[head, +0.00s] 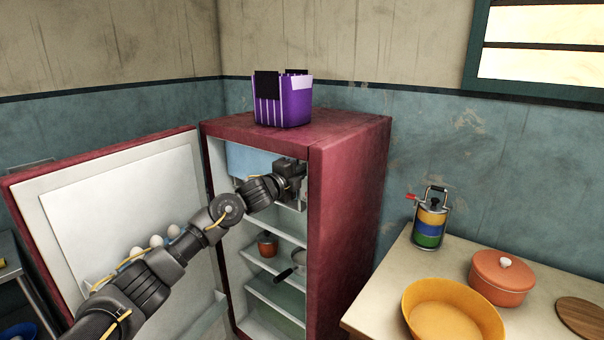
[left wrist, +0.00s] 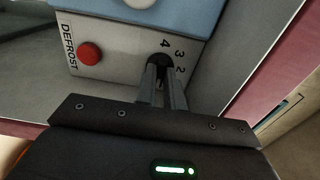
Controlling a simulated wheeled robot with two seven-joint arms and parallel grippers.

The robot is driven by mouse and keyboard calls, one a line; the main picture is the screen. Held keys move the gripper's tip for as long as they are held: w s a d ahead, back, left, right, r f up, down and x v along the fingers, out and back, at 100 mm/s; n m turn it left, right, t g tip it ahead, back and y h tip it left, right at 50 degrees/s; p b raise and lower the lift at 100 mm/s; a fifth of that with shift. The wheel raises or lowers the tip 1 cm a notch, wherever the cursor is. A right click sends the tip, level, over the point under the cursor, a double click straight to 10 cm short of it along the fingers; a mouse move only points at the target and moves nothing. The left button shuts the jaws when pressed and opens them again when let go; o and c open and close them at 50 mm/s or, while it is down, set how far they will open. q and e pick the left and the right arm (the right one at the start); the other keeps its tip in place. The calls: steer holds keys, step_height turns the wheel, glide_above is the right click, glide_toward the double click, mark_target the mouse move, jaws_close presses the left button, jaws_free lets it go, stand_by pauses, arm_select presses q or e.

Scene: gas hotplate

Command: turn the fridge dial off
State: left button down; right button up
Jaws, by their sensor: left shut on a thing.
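The red fridge (head: 346,190) stands with its door (head: 120,205) swung open to the left. In the left wrist view, the dial (left wrist: 160,61) is a small dark knob on a light panel, with the numbers 2, 3 and 4 showing around it. My left gripper (left wrist: 162,70) is shut on the dial, and its fingers hide most of it. The numbers on the dial's near side are hidden. In the head view my left gripper (head: 292,170) is inside the upper part of the fridge. My right gripper is not in view.
A red button (left wrist: 90,53) marked DEFROST is left of the dial. A counter with an orange bowl (head: 450,312) stands at right.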

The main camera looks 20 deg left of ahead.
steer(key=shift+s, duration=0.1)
arm_select(q)
steer(key=c, duration=1.5)
jaws_free()
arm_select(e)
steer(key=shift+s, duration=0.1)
